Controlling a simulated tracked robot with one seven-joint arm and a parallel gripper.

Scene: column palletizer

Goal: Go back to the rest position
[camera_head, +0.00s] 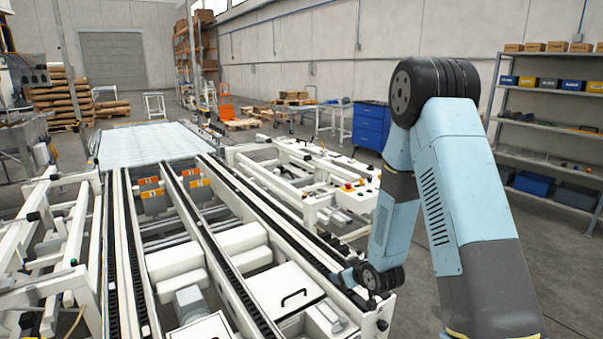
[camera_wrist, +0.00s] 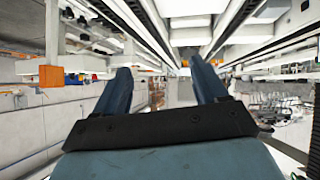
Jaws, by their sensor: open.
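My arm reaches up at the right of the head view and bends down toward the conveyor (camera_head: 265,315), with its lower end by the conveyor's right rail. In the wrist view my gripper (camera_wrist: 163,78) shows two blue fingers set well apart on a dark bar. The gap between the fingers is empty and they touch nothing. The wrist view appears upside down, with conveyor rails across its top. The fingers are hard to make out in the head view.
A silver plate surface (camera_head: 150,145) lies at the conveyor's far end. A blue drawer cabinet (camera_head: 371,126) stands behind, and shelves with bins (camera_head: 545,125) stand at the right. Stacked brown sacks (camera_head: 58,98) are at the back left. Grey floor is free between cabinet and shelves.

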